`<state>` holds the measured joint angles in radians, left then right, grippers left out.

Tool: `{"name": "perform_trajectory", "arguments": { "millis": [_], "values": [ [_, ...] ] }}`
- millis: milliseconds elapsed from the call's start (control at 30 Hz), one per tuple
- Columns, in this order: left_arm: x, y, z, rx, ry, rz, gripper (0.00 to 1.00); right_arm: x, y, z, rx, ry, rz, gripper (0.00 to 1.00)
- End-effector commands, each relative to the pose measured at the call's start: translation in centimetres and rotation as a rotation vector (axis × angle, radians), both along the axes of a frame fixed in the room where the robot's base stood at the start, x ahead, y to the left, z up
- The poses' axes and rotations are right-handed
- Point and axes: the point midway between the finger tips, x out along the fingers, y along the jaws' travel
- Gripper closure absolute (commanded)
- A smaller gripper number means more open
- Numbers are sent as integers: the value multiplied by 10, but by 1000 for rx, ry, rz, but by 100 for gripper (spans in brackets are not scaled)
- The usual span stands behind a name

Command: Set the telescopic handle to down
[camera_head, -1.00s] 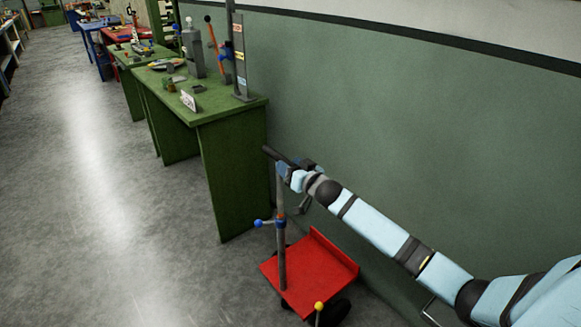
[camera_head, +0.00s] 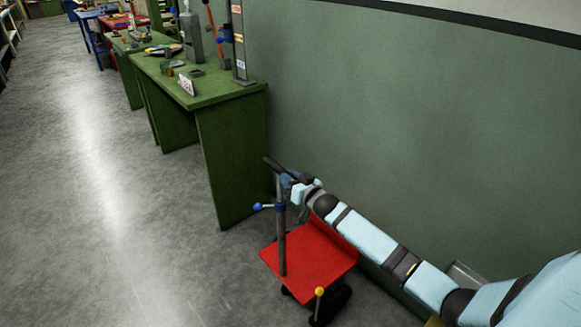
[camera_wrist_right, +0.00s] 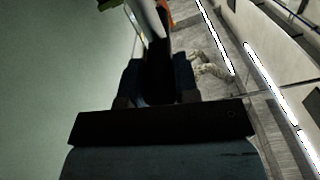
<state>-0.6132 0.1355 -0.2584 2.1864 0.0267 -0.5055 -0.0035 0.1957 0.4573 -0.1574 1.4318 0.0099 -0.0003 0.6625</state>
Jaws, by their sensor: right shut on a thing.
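A trolley with a red platform (camera_head: 312,254) stands on the floor beside the green workbench. Its telescopic handle has a grey upright pole (camera_head: 282,245) with a dark crossbar grip (camera_head: 272,163) on top. A collar with a blue-knobbed lever (camera_head: 258,206) sits on the pole, a short way below the grip. My right gripper (camera_head: 291,180) is shut on the telescopic handle at its top; the fingers partly hide the grip. The right wrist view shows my right gripper's dark fingers (camera_wrist_right: 158,85) around a dark bar. My left gripper is not in view.
The green workbench (camera_head: 230,165) stands just left of and behind the trolley, with tools on top. A green wall (camera_head: 400,120) runs close behind my right arm. A yellow-knobbed lever (camera_head: 319,291) is at the platform's front. Grey floor (camera_head: 110,220) at left is clear.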

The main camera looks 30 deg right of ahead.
Motion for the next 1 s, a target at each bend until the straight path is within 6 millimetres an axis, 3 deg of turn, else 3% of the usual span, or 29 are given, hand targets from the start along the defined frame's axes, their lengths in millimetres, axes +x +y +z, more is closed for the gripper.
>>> {"name": "perform_trajectory", "arguments": {
  "millis": [33, 100, 300, 733, 767, 833, 867, 1000],
  "values": [
    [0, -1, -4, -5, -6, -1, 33, 0, 1, -17, 3, 3, 0, 100],
    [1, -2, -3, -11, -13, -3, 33, 0, 0, -29, 2, 3, 0, 100],
    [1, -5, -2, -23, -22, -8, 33, 0, 0, -50, 0, 3, 0, 100],
    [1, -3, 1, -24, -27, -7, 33, -1, 1, -56, 0, 6, 0, 100],
    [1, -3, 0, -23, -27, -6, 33, -1, 1, -56, 0, 6, 0, 67],
    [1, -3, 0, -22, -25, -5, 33, -1, 1, -56, 0, 5, 0, 51],
    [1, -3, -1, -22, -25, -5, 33, -1, 0, -56, 0, 5, 1, 46],
    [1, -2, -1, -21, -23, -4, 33, 0, 0, -54, 0, 3, 1, 46]
  ]
}}
